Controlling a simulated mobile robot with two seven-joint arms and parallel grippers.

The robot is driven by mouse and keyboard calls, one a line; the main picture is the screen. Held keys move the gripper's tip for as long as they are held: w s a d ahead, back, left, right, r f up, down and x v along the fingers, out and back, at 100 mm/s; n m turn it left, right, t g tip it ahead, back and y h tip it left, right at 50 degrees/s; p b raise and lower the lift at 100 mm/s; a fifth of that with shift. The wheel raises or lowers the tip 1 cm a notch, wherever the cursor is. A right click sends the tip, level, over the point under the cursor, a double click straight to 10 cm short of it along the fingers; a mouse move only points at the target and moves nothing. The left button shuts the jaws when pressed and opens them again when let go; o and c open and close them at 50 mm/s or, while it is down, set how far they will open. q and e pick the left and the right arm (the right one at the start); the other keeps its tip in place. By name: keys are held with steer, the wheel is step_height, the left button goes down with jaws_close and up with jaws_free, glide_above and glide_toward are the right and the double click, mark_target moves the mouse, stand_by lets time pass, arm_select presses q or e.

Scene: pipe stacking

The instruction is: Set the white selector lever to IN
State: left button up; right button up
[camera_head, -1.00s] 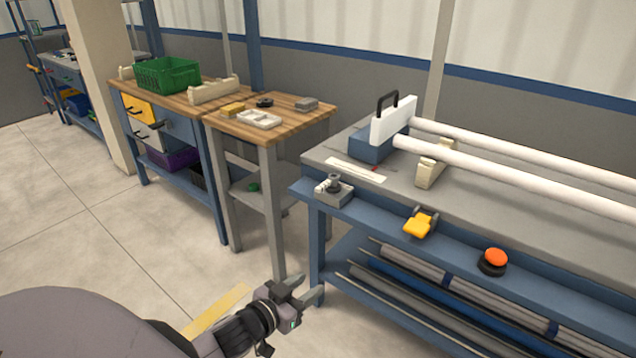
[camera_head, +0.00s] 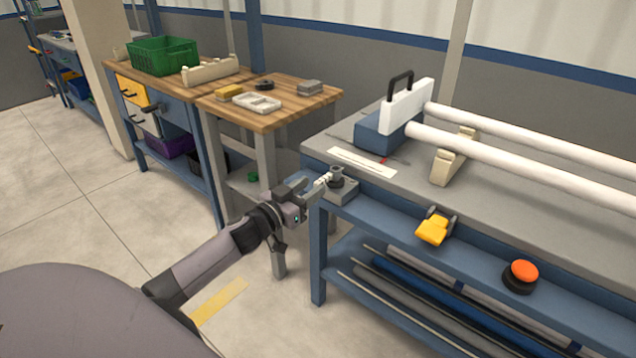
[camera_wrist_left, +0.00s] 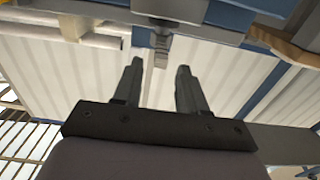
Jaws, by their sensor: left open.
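The selector is a small grey box (camera_head: 342,195) with a dark round post, at the left end of the bench's front ledge in the head view. Its small white lever (camera_head: 325,179) points left, towards my left gripper (camera_head: 313,190). The gripper is open, with its fingertips close to the lever; I cannot tell whether they touch. In the left wrist view my open fingers (camera_wrist_left: 160,72) have a clear gap between them. A small grey part (camera_wrist_left: 160,46), seemingly of the selector, shows just beyond the fingertips. No IN marking is readable. My right gripper is not in view.
A yellow pedal-like control (camera_head: 434,230) and an orange button (camera_head: 524,270) sit further right on the blue ledge. White pipes (camera_head: 510,160) lie on the bench behind, by a white plate with a black handle (camera_head: 407,105). A wooden table (camera_head: 300,100) stands to the left.

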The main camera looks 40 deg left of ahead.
mark_target(315, 183)
arm_select(q)
steer(key=shift+w+d, duration=0.2)
steer(key=shift+w, duration=1.7)
jaws_close()
